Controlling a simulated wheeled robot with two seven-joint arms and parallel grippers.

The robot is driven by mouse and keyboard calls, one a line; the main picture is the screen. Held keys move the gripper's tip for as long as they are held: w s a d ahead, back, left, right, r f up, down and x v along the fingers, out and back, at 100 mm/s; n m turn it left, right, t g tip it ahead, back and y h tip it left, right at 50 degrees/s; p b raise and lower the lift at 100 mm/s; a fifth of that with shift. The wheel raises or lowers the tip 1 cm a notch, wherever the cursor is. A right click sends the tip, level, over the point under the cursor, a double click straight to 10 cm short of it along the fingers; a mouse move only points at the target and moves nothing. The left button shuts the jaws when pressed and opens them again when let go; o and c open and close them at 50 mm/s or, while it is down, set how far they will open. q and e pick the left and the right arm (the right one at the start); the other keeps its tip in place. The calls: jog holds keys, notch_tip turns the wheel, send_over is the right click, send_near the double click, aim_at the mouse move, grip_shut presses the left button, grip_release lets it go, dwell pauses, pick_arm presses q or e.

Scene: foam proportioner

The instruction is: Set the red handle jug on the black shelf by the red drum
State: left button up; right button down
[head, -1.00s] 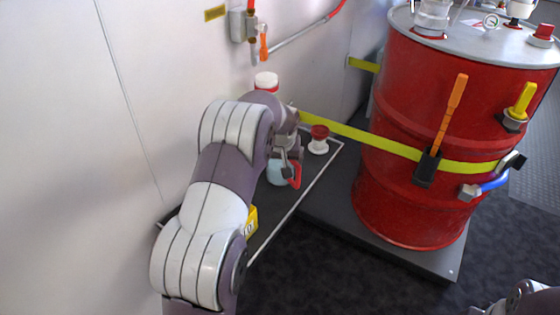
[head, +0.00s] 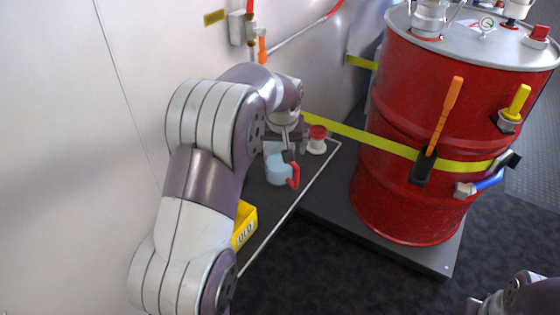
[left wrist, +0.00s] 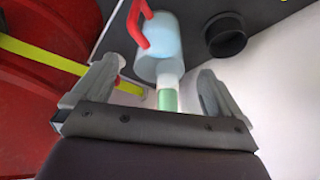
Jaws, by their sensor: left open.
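The light blue jug (head: 277,170) with its red handle (head: 293,176) is on the black shelf (head: 262,201) along the wall, left of the red drum (head: 405,205). My left gripper (head: 286,150) is just above the jug, and its arm hides part of the shelf. In the left wrist view the gripper (left wrist: 158,88) is open. The jug (left wrist: 166,48) lies ahead of the fingers, and its narrow pale and green end (left wrist: 167,98) reaches between them without clear contact. Part of my right arm shows at the lower right edge; its fingers are hidden.
A white jar with a red lid (head: 317,143) stands right of the jug. A yellow bin (head: 244,226) sits at the shelf's near end. A yellow strap (head: 365,138) runs to the drum. A dark round cup (left wrist: 225,34) shows in the left wrist view.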

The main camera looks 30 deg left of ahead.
pick_arm(q)
jog(key=s+d+f+m, duration=0.1)
jog(key=s+d+f, duration=0.1)
jog(key=s+d, duration=0.2)
jog(key=s+d+f+m+g+h, duration=0.1)
jog(key=s+d, duration=0.3)
jog(key=s, duration=0.7)
jog(key=s+d+f+m+g+h, duration=0.1)
jog(key=s+d+f+m, duration=0.2)
jog(key=s, duration=0.5)
jog(key=shift+d+f, duration=0.5)
jog(key=shift+d, duration=0.3)
